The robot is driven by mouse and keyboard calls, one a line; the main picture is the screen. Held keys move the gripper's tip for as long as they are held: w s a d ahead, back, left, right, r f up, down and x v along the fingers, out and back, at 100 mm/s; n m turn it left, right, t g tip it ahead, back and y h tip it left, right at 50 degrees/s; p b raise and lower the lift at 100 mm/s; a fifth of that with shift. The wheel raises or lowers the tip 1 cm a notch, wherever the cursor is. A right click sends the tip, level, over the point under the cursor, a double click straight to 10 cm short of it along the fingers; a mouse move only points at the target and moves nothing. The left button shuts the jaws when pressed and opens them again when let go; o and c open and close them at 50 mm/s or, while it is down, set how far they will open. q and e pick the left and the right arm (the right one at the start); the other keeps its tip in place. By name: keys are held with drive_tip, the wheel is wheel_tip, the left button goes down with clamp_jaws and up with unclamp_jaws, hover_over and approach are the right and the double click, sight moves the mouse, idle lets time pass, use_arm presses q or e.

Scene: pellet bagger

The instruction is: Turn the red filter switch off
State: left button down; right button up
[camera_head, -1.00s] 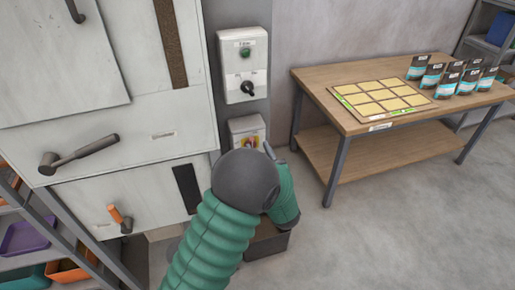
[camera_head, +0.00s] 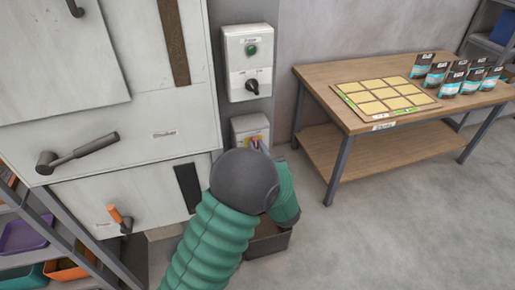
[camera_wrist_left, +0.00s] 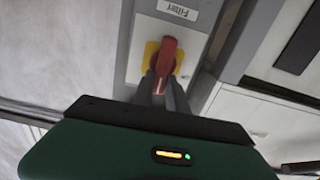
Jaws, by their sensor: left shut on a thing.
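The red filter switch (camera_wrist_left: 165,60) is a red handle on a yellow plate, on a light grey box labelled "Filter" (camera_wrist_left: 178,9) in the left wrist view. In the head view the switch box (camera_head: 246,127) is on the grey post, and my arm hides most of its lower part. My left gripper (camera_wrist_left: 164,90) has its dark fingers on both sides of the handle's lower end and is shut on it. In the head view the left gripper (camera_head: 262,148) is mostly behind my own forearm. My right gripper is in neither view.
A control box (camera_head: 247,65) with a green button and black knob is above the switch. A dark bin (camera_head: 268,240) is on the floor below. A wooden table (camera_head: 325,92) with a grid board (camera_head: 385,97) and several pouches (camera_head: 457,76) stands right.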

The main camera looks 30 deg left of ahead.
use_arm(q)
drive_tip(key=shift+s+a+f+n+b, duration=0.25)
drive_tip(key=shift+f+n+b, duration=0.25)
drive_tip(key=shift+n+b, duration=2.75)
drive_tip(key=shift+s+a+f+n+b, duration=0.1)
drive_tip(key=shift+s+f+n+b, duration=0.35)
drive_tip(key=shift+n+b, duration=2.8)
drive_tip(key=shift+s+a+f+n+b, duration=0.2)
drive_tip(key=shift+f+n+b, duration=0.35)
drive_tip(key=shift+n+b, duration=2.7)
drive_tip(key=shift+m+b, duration=0.85)
drive_tip(key=c, duration=1.4)
unclamp_jaws()
drive_tip(key=shift+r, duration=0.15)
drive_tip(key=shift+o, duration=0.4)
drive_tip(key=shift+r, duration=0.1)
drive_tip(key=shift+r, duration=0.1)
drive_tip(key=p+v, duration=0.2)
drive_tip(key=v, duration=1.4)
drive_tip(key=shift+s+d, duration=0.3)
